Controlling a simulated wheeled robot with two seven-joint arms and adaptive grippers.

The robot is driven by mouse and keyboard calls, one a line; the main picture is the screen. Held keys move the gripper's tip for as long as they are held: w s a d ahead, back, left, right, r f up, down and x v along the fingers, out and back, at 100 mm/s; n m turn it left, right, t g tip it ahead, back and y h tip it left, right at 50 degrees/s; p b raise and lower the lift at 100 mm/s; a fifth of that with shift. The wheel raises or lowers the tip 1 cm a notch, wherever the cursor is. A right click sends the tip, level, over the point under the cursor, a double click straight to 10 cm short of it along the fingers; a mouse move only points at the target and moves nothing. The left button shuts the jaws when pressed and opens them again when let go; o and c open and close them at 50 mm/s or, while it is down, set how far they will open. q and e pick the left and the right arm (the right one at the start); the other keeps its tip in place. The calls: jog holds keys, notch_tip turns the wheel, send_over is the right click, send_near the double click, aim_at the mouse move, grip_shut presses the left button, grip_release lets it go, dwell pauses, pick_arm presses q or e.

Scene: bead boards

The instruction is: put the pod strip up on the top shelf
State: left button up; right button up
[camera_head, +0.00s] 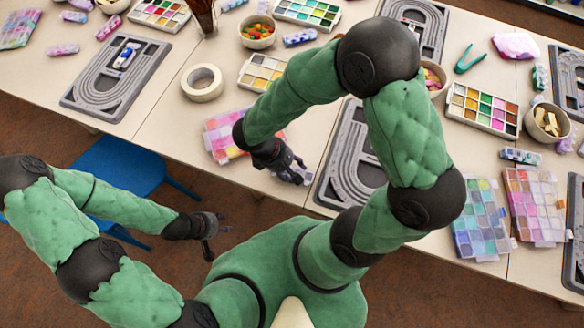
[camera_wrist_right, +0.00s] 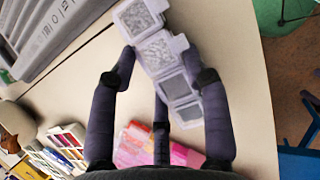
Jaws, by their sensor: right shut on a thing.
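The pod strip (camera_wrist_right: 160,48) is a row of square pale grey compartments, some with speckled contents. In the wrist view it lies at a slant between the fingers of my right gripper (camera_wrist_right: 165,66), which is shut on it. In the head view my right gripper (camera_head: 290,166) is over the front of the table, and only a small pale piece of the strip (camera_head: 296,177) shows at its fingers. I cannot tell if the strip touches the table. My left gripper (camera_head: 212,232) is open and empty, in front of the table edge. I see no shelf.
The table (camera_head: 150,115) carries grey grooved boards (camera_head: 118,75), a tape roll (camera_head: 202,83), paint palettes (camera_head: 482,108) and bead bowls (camera_head: 258,32). A pink bead case (camera_head: 222,132) lies left of my right gripper. A blue chair (camera_head: 120,165) stands before the table.

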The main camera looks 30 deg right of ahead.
aim_at(298, 169)
jog(key=shift+r+p, duration=0.35)
jog(key=shift+r, duration=0.25)
notch_tip(298, 169, up, 2)
jog(key=shift+r+p, duration=0.2)
jog(key=shift+p, duration=0.55)
jog(key=s+a+r+p, duration=0.6)
jog(key=s+a+r, duration=0.3)
jog(key=a, duration=0.1)
jog(key=w+m+g+y, duration=0.1)
jog(key=w+m, duration=0.3)
jog(key=w, duration=0.9)
jog(key=shift+w+d+f+m+g+y, duration=0.25)
jog(key=shift+w+d+f+m, duration=0.4)
jog(key=shift+w+d, duration=1.35)
jog(key=shift+w+d+f+m+g+y, duration=0.2)
jog(key=shift+w+d+f+m, duration=0.4)
jog(key=shift+w+d, duration=1.35)
jog(key=shift+w+d+f+m+g+y, duration=0.25)
jog(key=shift+w+d+m, duration=0.6)
jog(key=shift+w+d, duration=1.15)
jog(key=shift+w+a+f, duration=0.15)
jog(key=shift+w+a, duration=0.3)
jog(key=shift+a, duration=0.1)
